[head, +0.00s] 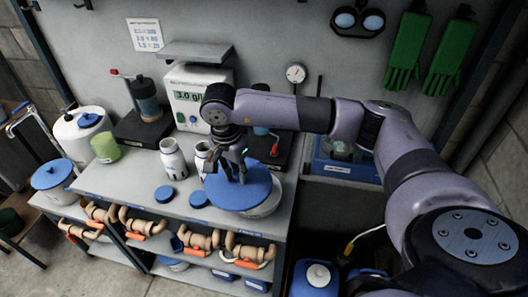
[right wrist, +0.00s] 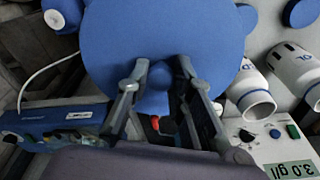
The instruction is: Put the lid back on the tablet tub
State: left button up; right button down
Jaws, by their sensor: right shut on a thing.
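The large round blue lid (head: 238,192) is in my right gripper (head: 236,176), above the right part of the grey bench. The fingers are shut on its central knob, which shows between them in the right wrist view (right wrist: 152,88). The white tub (head: 268,208) is under the lid, mostly hidden by it. A pale strip of the tub shows at the lid's lower right, so the lid looks slightly off to the left. I cannot tell whether lid and tub touch. My left gripper is not in view.
Two white bottles (head: 173,158) stand open left of the lid, with two blue caps (head: 165,194) in front. A meter reading 3.0 (head: 187,98) stands behind. A lidded white tub (head: 52,174) is at far left. Pipe fittings (head: 148,222) fill the lower shelf.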

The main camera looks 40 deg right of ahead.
aim_at(251, 163)
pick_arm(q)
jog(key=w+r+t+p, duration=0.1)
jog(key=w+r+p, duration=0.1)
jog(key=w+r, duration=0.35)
pick_arm(e)
jog(key=w+d+f+m, duration=0.1)
jog(key=d+m, duration=0.1)
jog(key=m, duration=0.1)
jog(key=w+d+f+m, duration=0.1)
jog(key=d+m, duration=0.1)
jog(key=w+d+f+m+g, duration=0.1)
jog(key=d+f+m, duration=0.1)
jog(key=m, duration=0.1)
jog(key=shift+w+d+m, duration=0.2)
jog(key=shift+d+m, duration=0.1)
jog(key=shift+s+d+f, duration=0.15)
jog(key=shift+d, duration=0.05)
jog(key=shift+s+a+f+m+b, duration=0.1)
jog(key=shift+f+m+b, duration=0.25)
jog(key=shift+f, duration=0.6)
notch_tip(251, 163, down, 4)
jog(key=b, duration=0.3)
jog(key=shift+f, duration=0.25)
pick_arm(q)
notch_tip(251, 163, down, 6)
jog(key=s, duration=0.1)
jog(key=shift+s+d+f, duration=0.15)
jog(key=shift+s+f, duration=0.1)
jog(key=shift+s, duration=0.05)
